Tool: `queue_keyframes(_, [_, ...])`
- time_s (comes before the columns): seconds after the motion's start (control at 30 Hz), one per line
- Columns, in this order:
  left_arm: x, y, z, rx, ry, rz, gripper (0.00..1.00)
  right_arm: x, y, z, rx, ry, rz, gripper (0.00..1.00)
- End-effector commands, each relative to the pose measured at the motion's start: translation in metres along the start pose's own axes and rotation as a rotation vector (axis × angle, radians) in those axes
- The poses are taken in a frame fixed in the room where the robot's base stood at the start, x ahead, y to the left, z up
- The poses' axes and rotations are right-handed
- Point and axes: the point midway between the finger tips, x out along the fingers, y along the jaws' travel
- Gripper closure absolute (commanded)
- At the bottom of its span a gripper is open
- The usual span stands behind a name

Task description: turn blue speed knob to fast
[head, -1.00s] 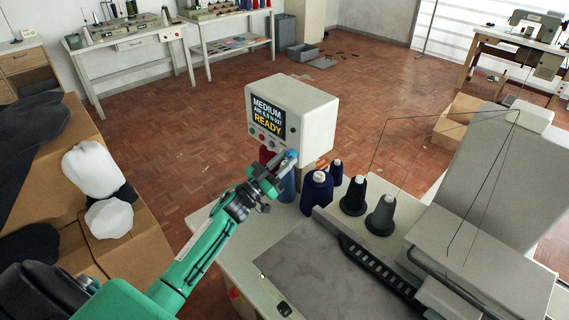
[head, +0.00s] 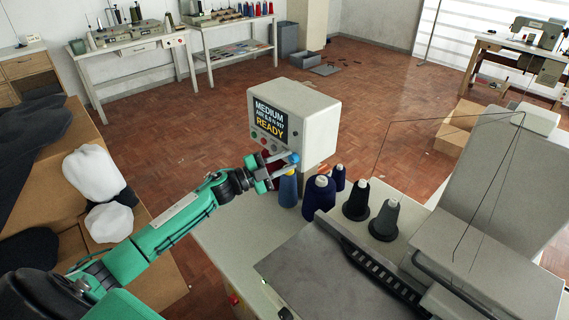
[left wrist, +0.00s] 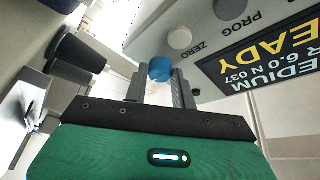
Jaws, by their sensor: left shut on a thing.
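The blue speed knob (head: 293,158) sits at the lower right of the control box's (head: 312,115) front face. The box's screen (head: 269,120) reads MEDIUM and READY. In the left wrist view the blue knob (left wrist: 160,69) is between the tips of my two fingers, beside the ZERO button (left wrist: 180,38). My left gripper (head: 288,162) is shut on the knob; its fingers hide part of it. Any pointer mark on the knob is too small to tell. My right gripper is not in view.
The sewing machine (head: 480,240) fills the right. White fabric pieces (head: 95,172) lie at the left.

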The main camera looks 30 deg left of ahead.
Motion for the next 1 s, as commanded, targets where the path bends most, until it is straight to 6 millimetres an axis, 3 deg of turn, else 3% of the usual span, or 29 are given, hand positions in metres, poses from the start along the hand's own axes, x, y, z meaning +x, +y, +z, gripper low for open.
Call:
queue_keyframes(0.5, [0.000, -0.004, -0.002, 0.389, -0.022, 0.160, 0.97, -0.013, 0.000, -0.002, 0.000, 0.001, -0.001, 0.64])
queue_keyframes(1.0, [0.000, -0.004, -0.002, 0.520, -0.030, 0.213, 0.97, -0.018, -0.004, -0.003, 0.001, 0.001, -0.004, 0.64])
